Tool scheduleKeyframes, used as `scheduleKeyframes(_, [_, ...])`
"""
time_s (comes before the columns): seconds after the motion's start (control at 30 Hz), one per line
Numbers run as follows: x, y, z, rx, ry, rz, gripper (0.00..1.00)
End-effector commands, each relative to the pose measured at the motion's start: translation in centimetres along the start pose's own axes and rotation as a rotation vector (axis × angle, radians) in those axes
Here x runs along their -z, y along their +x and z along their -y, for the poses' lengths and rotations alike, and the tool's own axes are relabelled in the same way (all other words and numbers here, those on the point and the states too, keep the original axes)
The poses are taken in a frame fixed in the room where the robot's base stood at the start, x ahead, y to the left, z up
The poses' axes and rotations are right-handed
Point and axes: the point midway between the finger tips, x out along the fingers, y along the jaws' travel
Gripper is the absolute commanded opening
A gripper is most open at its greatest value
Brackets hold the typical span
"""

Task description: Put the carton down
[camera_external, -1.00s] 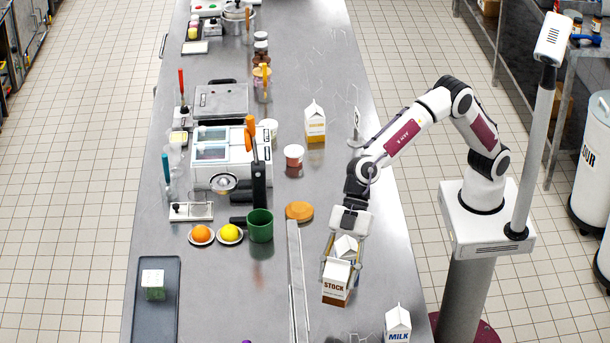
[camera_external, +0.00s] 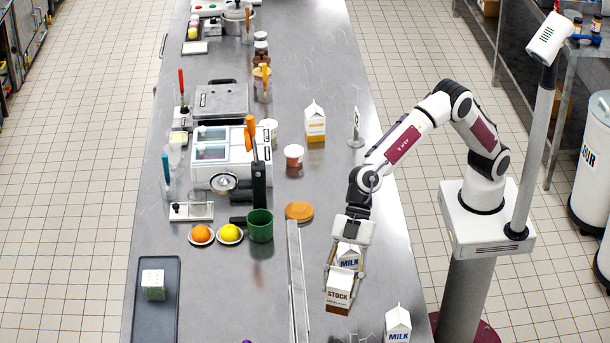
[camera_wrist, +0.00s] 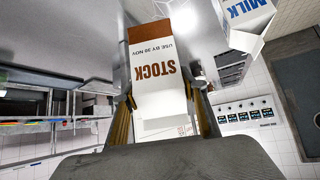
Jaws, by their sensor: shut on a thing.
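A white STOCK carton with a brown base (camera_external: 339,292) is between the fingers of my gripper (camera_external: 346,273), which is shut on it. In the wrist view the STOCK carton (camera_wrist: 159,75) shows label-side to the camera, upside down in the picture, with my gripper's fingers (camera_wrist: 165,118) on either side. It looks about upright. Whether its base touches the steel counter (camera_external: 215,290) cannot be told.
Another MILK carton (camera_external: 398,323) stands to the right near the counter's edge; a MILK carton shows upper right in the wrist view (camera_wrist: 245,22). A metal divider (camera_external: 297,280) runs along the left. A green cup (camera_external: 260,226) and an orange disc (camera_external: 299,211) stand farther back.

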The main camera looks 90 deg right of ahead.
Motion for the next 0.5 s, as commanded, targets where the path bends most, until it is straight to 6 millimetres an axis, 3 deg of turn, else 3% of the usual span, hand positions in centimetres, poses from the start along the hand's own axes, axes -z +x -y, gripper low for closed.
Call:
scheduleKeyframes(0.23, [-2.3, 2.3, 0.0, -0.001, 0.003, 0.0, 0.05])
scheduleKeyframes(0.5, [-3.1, 3.2, 0.0, -0.001, 0.001, -0.002, 0.05])
